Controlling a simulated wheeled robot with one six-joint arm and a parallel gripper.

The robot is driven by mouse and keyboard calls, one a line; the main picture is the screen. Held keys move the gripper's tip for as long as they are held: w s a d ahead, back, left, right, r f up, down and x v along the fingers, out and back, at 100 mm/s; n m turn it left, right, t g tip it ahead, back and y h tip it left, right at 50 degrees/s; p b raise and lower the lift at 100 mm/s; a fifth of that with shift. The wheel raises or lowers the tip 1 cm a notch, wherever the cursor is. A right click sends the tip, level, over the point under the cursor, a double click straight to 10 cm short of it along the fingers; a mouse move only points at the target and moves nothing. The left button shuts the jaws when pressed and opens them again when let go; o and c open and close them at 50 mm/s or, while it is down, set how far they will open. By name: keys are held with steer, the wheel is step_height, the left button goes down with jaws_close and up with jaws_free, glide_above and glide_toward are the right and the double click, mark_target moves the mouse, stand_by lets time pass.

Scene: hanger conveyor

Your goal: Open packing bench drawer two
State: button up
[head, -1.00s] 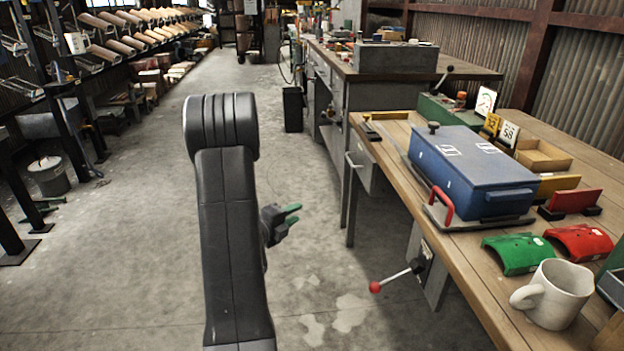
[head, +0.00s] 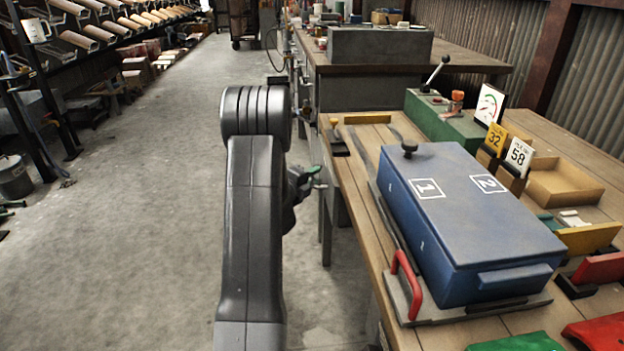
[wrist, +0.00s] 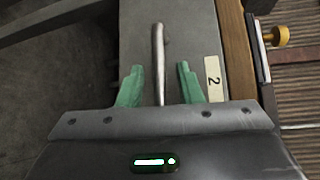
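The drawer front is a grey panel (wrist: 195,30) with a pale label marked 2 (wrist: 213,78) in the wrist view. A metal bar handle (wrist: 158,45) stands on it. My gripper (wrist: 158,70) is open, with one green finger on each side of the handle's line and a gap to both. Whether the fingertips reach past the bar in depth, I cannot tell. In the head view my gripper (head: 312,177) is at the left edge of the wooden packing bench (head: 358,205), and my arm hides part of the drawer area. The drawer looks shut.
A blue box (head: 455,205) marked 1 and 2 sits on the bench, with a red handle (head: 405,285) beside it. A green unit with a lever (head: 440,115) stands behind. A second bench (head: 400,68) is farther back.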

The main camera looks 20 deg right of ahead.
jaws_close()
steer(key=shift+a, duration=0.15)
steer(key=w+a+p, duration=0.2)
steer(key=a+p, duration=0.1)
steer(key=a, duration=0.7)
steer(key=w+a+p, duration=0.3)
steer(key=a, duration=0.8)
steer(key=shift+w, duration=0.3)
jaws_free()
